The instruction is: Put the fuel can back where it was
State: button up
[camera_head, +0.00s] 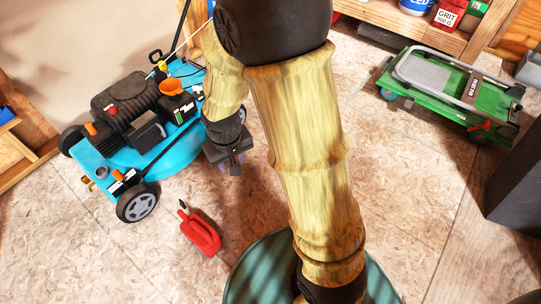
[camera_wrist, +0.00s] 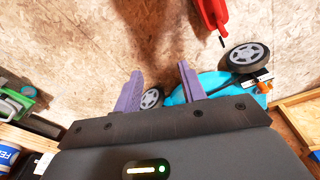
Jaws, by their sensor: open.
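The red fuel can (camera_head: 201,234) stands on the wood-board floor, in front of the blue lawn mower (camera_head: 175,150) and apart from its front wheel. Its dark spout points up and left toward the mower. The can also shows at the top of the wrist view (camera_wrist: 212,14), cut off by the frame edge. My gripper (camera_head: 235,170) hangs above the floor just right of the mower, up and right of the can. In the wrist view its two purple fingers (camera_wrist: 160,92) are apart with nothing between them. The gripper does not touch the can.
A green folded cart (camera_head: 455,92) lies at the upper right, before a wooden shelf (camera_head: 400,18) with containers such as a red grit box (camera_head: 449,14). A dark block (camera_head: 517,180) stands at the right edge.

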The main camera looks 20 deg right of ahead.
jog(key=s+d+r+m+t, duration=0.1)
jog(key=s+d+r+m, duration=0.1)
jog(key=s+d+r, duration=0.4)
jog(key=shift+s+d, duration=0.4)
jog(key=shift+d, duration=0.8)
dwell(1.0)
